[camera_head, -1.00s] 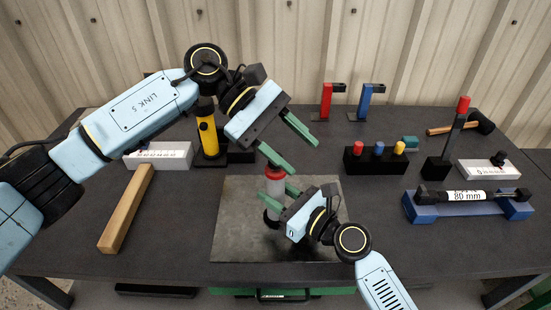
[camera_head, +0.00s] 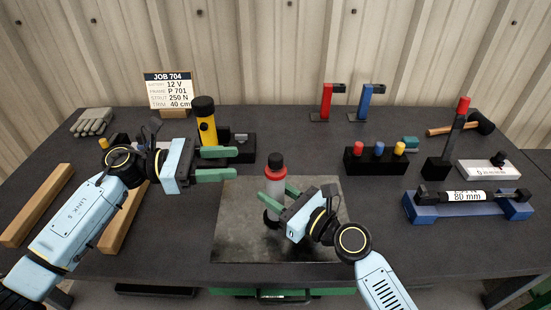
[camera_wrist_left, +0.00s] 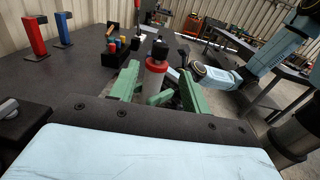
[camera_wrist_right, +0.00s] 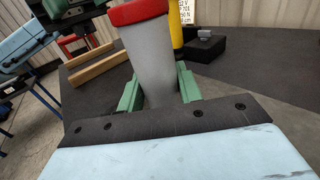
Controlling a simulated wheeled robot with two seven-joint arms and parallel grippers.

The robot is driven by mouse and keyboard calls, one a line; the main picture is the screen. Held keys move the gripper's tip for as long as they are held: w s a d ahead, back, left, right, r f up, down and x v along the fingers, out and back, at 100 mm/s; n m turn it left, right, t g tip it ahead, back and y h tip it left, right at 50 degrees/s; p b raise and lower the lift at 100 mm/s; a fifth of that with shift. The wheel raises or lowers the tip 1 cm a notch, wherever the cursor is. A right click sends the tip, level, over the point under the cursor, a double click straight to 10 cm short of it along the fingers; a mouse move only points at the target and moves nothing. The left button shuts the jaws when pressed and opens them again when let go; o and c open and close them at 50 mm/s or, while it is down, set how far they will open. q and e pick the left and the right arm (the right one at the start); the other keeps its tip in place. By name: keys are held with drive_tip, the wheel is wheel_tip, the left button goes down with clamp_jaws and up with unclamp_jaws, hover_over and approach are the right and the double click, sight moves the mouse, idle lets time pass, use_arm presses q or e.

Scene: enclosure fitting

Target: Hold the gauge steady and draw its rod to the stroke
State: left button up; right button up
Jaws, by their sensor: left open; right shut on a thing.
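A grey cylinder (camera_head: 274,188) with a red collar and a black knob on top stands upright on the dark mat; I take it for the gauge. No bare rod can be made out on it. My right gripper (camera_head: 278,195) is shut around its grey body, also seen close up in the right wrist view (camera_wrist_right: 157,70). My left gripper (camera_head: 237,163) is open and empty, to the left of the knob and apart from it. In the left wrist view the gauge (camera_wrist_left: 155,78) appears between and beyond the open fingers.
A mat (camera_head: 235,240) lies under the gauge. A yellow torch (camera_head: 207,130) stands behind my left gripper. A job sign (camera_head: 169,90) stands at the back left. A black block with coloured knobs (camera_head: 375,165) and a blue cradle (camera_head: 470,208) marked 80 mm are on the right.

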sight(276, 156)
use_arm(q)
drive_tip(key=d, duration=1)
drive_tip(key=shift+w+d, duration=0.15)
drive_tip(key=shift+w, duration=0.2)
clamp_jaws()
drive_tip(key=shift+r, duration=0.1)
